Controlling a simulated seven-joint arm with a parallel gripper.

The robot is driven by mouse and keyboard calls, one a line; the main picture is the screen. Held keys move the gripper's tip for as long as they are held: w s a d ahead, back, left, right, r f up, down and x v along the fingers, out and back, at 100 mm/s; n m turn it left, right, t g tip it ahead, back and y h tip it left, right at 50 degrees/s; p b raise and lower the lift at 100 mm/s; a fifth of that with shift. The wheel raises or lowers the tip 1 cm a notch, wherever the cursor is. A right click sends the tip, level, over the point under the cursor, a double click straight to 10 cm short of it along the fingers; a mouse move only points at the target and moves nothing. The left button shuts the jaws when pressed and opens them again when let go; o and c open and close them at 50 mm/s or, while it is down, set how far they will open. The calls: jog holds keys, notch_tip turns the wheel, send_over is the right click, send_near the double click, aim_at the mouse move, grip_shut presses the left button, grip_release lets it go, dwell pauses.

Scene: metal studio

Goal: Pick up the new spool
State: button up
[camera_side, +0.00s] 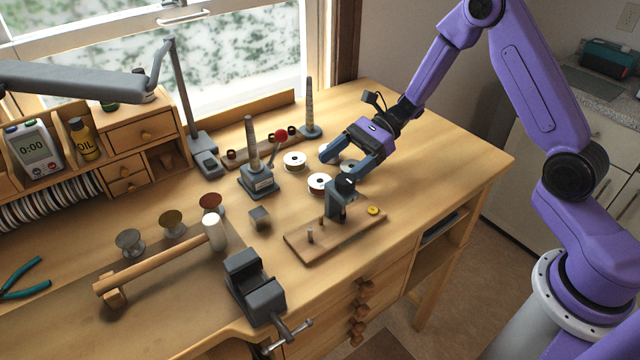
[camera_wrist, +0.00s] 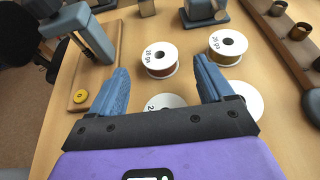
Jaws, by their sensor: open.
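Several white wire spools lie flat on the bench. In the side view a red-cored spool (camera_side: 319,182) and a brass-cored spool (camera_side: 294,160) show clearly. In the wrist view the red-cored spool (camera_wrist: 158,66) is just beyond and between my fingertips. The brass-cored spool (camera_wrist: 228,48) is beyond the right finger. A third spool (camera_wrist: 163,101) lies between the fingers, and a fourth (camera_wrist: 248,98) is right of the right finger; my gripper partly hides both. I cannot tell which is the new one. My gripper (camera_side: 342,162) is open and empty above the spools; its fingers also show in the wrist view (camera_wrist: 157,72).
A wooden board (camera_side: 310,245) with an upright grey tool and yellow disc (camera_side: 373,211) stands close in front of my gripper. A ring mandrel in a grey stand (camera_side: 257,180) and a wooden rack (camera_side: 262,148) stand behind. The right bench end (camera_side: 450,155) is clear.

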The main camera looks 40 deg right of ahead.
aim_at(317, 184)
jog(key=shift+x, duration=2.35)
jog(key=c, duration=1.1)
jog(key=shift+r, duration=0.1)
